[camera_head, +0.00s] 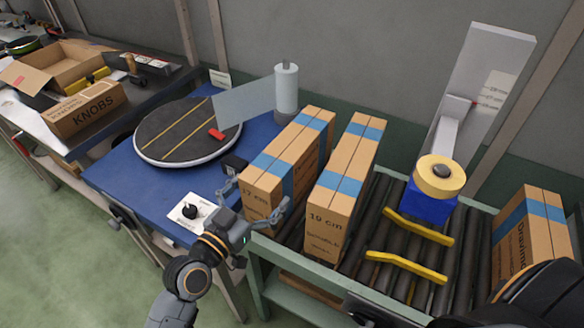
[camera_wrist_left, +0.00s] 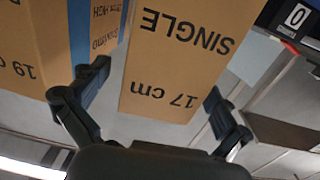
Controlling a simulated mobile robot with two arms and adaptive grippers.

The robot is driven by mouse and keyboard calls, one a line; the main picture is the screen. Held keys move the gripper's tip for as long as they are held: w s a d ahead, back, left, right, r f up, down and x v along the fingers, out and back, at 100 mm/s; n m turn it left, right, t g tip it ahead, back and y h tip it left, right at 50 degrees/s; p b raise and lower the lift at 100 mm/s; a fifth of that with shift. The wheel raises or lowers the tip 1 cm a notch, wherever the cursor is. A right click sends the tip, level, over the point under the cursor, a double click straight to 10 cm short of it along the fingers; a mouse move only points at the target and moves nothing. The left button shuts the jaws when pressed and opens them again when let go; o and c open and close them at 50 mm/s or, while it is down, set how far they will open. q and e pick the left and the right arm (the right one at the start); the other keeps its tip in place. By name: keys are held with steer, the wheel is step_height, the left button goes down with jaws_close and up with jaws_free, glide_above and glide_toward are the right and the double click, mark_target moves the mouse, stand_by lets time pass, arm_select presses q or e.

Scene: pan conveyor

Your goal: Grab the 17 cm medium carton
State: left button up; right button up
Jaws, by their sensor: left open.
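The 17 cm carton, a tall brown box with blue tape, stands at the left end of the roller conveyor in the head view (camera_head: 287,151). In the left wrist view its end face (camera_wrist_left: 172,60) shows upside down with "SINGLE" and "17 cm". My left gripper (camera_head: 256,195) is open at its near end. In the left wrist view the fingers of this gripper (camera_wrist_left: 155,90) are spread to either side of the carton, with gaps at both sides. The right gripper does not show.
A 19 cm carton (camera_head: 340,190) stands close to the right, with a narrow gap. Another carton (camera_head: 537,235) is at the far right. A turntable (camera_head: 175,130) sits on the blue bench (camera_head: 125,180).

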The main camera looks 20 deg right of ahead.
mark_target(292, 168)
arm_select(q)
steer(key=x, duration=0.4)
steer(key=shift+w+f+b, duration=0.2)
steer(key=shift+f+b, duration=0.1)
steer(key=shift+a, duration=0.1)
steer(key=c, duration=1.6)
steer(key=shift+r, duration=0.2)
steer(key=shift+c, duration=1.1)
